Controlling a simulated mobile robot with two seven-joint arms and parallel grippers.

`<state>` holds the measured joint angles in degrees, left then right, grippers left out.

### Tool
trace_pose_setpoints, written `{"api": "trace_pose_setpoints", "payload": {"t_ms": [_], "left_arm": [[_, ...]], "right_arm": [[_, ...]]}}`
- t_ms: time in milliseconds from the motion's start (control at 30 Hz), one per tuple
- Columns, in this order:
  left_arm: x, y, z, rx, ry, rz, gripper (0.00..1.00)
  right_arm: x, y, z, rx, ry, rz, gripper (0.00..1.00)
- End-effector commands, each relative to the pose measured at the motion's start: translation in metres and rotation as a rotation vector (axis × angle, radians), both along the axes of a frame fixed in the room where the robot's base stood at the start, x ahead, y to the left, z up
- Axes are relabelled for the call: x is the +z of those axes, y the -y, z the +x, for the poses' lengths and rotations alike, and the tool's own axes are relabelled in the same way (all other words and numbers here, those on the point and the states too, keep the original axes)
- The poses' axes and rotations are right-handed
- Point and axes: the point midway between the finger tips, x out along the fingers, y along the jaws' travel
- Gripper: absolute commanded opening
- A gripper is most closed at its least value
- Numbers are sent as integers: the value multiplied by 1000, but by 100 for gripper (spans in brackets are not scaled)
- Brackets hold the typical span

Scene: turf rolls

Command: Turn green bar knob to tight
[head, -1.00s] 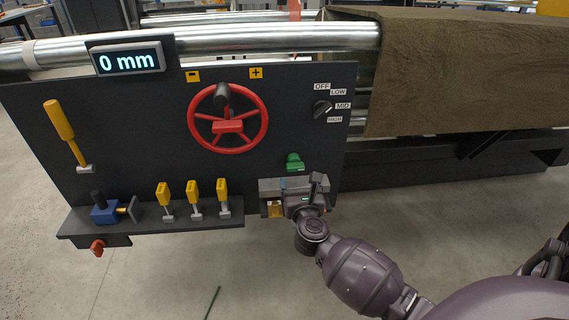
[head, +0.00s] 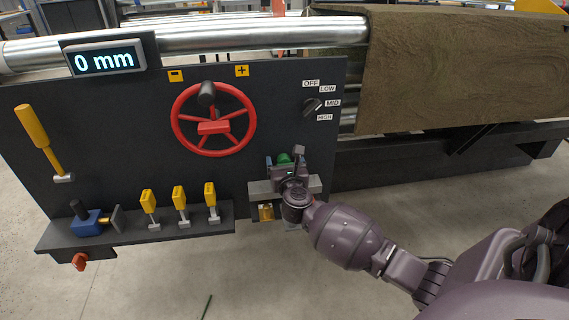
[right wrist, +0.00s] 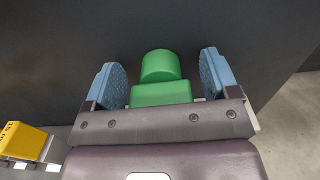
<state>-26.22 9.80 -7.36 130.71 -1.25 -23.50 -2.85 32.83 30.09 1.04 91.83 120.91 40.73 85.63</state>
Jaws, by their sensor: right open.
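The green bar knob (head: 285,158) sits on the dark panel, right of and below the red wheel, partly hidden by my right gripper. In the right wrist view the green knob (right wrist: 160,85) shows a rounded top and a wider block below. My right gripper (head: 284,162) is open, and its blue fingers stand on either side of the knob (right wrist: 162,80) with a gap on each side. No tight mark can be made out near the knob. My left gripper is not in view.
A red handwheel (head: 214,128), a rotary selector (head: 312,105) and a display reading 0 mm (head: 104,60) are on the panel. A ledge (head: 150,230) below carries yellow levers (head: 180,199) and a blue device (head: 88,221). A grey block (head: 260,188) sits under the knob.

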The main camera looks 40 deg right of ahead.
Motion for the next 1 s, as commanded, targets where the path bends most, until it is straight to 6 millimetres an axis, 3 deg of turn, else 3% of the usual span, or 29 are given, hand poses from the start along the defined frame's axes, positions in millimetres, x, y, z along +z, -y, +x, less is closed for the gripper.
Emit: {"api": "trace_pose_setpoints", "payload": {"t_ms": [33,367,667,1000], "left_arm": [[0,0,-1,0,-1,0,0],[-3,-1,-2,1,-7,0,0],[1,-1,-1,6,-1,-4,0],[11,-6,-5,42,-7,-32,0]], "right_arm": [[0,0,0,0,0,0,81],[0,0,0,0,0,0,32],[3,0,0,-1,-18,-31,32],[7,-2,1,-1,-131,-220,32]]}}
